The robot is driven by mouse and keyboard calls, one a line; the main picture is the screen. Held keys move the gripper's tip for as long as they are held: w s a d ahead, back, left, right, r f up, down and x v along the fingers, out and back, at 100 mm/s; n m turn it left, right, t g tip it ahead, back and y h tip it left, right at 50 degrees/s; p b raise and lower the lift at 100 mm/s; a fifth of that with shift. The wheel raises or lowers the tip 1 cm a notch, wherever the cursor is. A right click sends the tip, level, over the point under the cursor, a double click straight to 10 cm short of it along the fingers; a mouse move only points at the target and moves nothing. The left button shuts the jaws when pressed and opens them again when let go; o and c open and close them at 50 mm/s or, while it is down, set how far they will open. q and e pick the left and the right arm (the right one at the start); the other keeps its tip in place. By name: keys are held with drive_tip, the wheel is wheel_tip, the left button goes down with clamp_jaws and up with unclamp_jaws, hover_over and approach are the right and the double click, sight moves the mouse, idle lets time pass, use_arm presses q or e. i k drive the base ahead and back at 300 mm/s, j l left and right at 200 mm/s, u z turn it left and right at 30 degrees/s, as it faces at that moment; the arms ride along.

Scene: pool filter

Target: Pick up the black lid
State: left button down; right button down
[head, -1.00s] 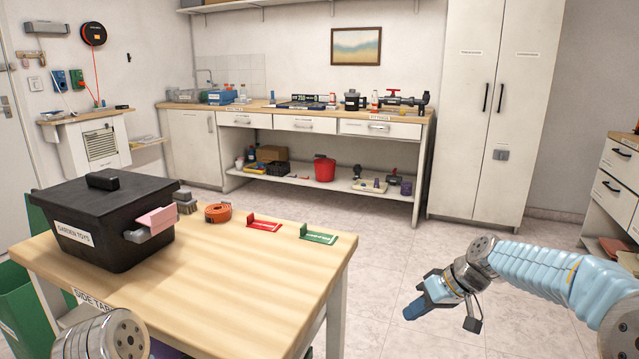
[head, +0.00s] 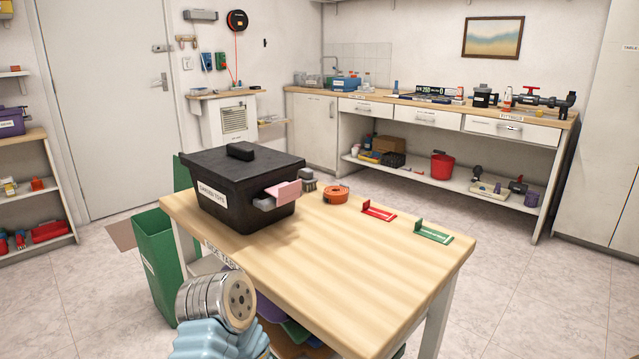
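The black lid (head: 215,160) with a raised block handle (head: 241,151) lies on top of a black box (head: 225,205). The box has a white label and stands at the left end of the wooden side table (head: 360,275). A pink piece and a grey piece (head: 283,193) stick out at the box's right side. Part of my arm with a blue sleeve shows at the lower left, in front of the table, but neither of my grippers is in view.
An orange tape roll (head: 336,195), a red holder (head: 378,210) and a green holder (head: 433,232) lie on the table. A green bin (head: 155,255) stands at its left. A workbench (head: 440,115) with shelf runs along the back wall. Floor is clear at right.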

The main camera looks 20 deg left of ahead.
sight(237, 166)
drive_tip(key=k+l+u, duration=0.1)
drive_tip(key=u, duration=0.3)
drive_tip(key=k+l+u, duration=0.1)
drive_tip(key=u, duration=0.3)
drive_tip(key=k+l+u, duration=0.1)
drive_tip(key=u, duration=0.3)
